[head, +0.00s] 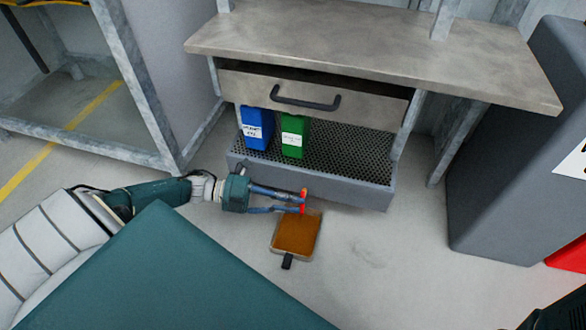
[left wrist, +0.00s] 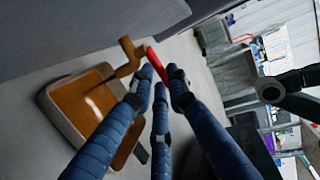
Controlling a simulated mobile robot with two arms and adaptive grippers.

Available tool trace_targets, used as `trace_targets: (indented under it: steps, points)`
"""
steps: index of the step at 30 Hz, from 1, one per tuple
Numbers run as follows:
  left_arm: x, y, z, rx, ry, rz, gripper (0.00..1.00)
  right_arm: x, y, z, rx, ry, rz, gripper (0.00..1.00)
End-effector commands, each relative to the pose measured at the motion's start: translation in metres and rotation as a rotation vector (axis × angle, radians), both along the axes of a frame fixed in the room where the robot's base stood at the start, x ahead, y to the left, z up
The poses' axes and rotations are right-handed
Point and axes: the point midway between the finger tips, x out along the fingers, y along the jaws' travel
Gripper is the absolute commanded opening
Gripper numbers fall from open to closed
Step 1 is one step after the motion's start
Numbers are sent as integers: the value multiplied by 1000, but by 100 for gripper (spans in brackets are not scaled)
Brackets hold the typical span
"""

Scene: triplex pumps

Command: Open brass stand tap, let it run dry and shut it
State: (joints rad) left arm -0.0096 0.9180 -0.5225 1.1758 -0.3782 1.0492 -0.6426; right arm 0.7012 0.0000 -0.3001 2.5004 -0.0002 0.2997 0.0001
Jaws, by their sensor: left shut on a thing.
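The brass stand tap (left wrist: 129,58) shows in the left wrist view, low on the side of a grey cabinet base. Its red lever (left wrist: 154,64) lies between the fingertips of my left gripper (head: 303,201), which is shut on it. In the head view only red bits of the lever show at the fingertips, and the brass body is hidden. A shallow tray (left wrist: 51,115) with amber-brown liquid lies on the floor below the spout; it also shows in the head view (head: 275,249). A darker streak lies below the spout; I cannot tell whether it is running liquid.
A workbench (head: 390,55) with a drawer (head: 350,108) stands over a perforated grey base (head: 375,192). A blue bin (head: 256,127) and a green bin (head: 293,137) stand on that base. A dark grey cabinet (head: 505,170) is at right. Floor right of the tray is clear.

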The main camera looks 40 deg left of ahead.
Motion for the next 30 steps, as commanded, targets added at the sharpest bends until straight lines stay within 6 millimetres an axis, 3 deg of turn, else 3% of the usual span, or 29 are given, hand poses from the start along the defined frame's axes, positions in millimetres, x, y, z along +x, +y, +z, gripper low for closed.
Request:
trace_targets:
  steps: [6,7,9,10,20,23,30]
  points:
    - [-2,-1,-3,3,5,-3,0,0,0,0,0,0,0,40]
    - [-2,-1,-3,3,5,-2,19,0,0,0,0,-1,0,40]
    - [-2,-1,-2,2,4,-2,33,0,0,0,0,-1,0,40]
    - [-1,-1,-2,2,4,-1,35,0,0,0,-1,-1,0,40]
    - [-2,2,0,2,1,1,35,2,0,0,0,4,0,40]
    - [-7,12,1,3,2,3,35,1,0,0,0,3,0,40]
    - [-32,53,10,5,6,3,35,1,0,0,0,2,0,40]
